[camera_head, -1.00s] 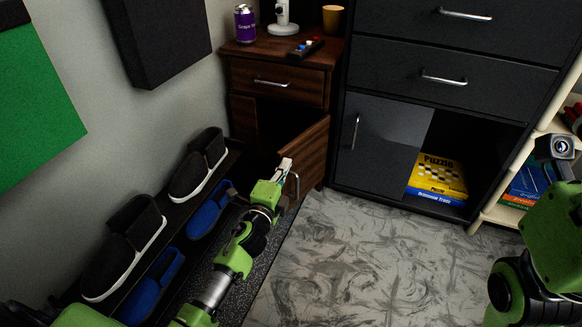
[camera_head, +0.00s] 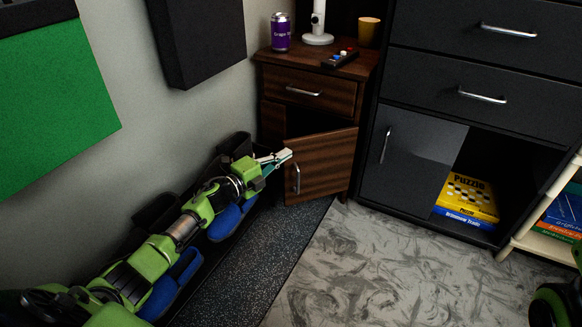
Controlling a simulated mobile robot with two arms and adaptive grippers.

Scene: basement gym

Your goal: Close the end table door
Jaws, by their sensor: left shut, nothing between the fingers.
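The brown wooden end table (camera_head: 352,83) stands in the corner against the wall. Its lower door (camera_head: 325,168) is hinged on the right and stands partly open, with a dark gap above and at its left. A silver handle (camera_head: 297,178) is on the door's left part. My left gripper (camera_head: 286,155) is shut and empty. Its fingertips are at the door's upper left edge, just above the handle; whether they touch it I cannot tell. My right gripper is out of view; only part of my right arm shows at the lower right corner.
A shoe rack with blue shoes (camera_head: 230,220) lies under my left arm. The grey floor (camera_head: 370,270) is clear.

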